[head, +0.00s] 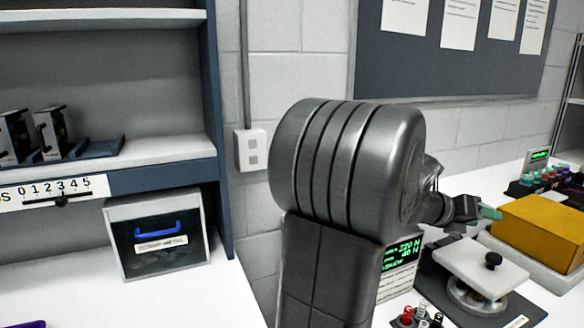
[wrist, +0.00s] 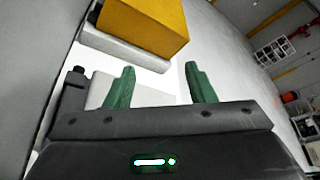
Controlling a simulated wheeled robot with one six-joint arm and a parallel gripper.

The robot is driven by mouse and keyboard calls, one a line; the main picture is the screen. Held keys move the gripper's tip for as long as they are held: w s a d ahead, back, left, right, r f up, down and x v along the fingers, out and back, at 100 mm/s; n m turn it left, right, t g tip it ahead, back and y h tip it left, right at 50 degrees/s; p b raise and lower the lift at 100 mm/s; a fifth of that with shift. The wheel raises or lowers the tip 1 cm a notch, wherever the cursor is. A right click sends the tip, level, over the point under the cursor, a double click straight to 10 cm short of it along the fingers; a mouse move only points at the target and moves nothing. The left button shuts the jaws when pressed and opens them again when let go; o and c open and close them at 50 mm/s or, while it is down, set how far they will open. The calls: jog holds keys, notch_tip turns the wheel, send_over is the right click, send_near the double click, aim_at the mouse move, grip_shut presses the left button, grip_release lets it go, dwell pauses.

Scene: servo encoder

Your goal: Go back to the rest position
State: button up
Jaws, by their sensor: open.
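My gripper (wrist: 157,88) shows in the wrist view with its two green fingers apart and nothing between them. In the head view my arm fills the middle, and my gripper (head: 490,213) shows small at the right, close to a yellow block (head: 545,228). The yellow block also shows ahead of the fingers in the wrist view (wrist: 150,22). From the head view I cannot tell whether the fingers touch it.
A press-like device with a white plate (head: 480,265) stands below my gripper, beside a green-text display (head: 402,255). Small coloured bottles (head: 545,180) stand at the far right. A drawer box (head: 158,240) and shelf (head: 110,155) are at left.

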jog(key=w+a+n+g+h+p, duration=0.2)
jog(key=w+a+n+h+p, duration=0.2)
jog(key=w+n, duration=0.5)
jog(key=shift+w+a+r, duration=0.4)
jog(key=shift+w+a, duration=0.05)
jog(key=shift+w, duration=1)
jog(key=shift+r+p, duration=0.1)
jog(key=shift+p, duration=0.2)
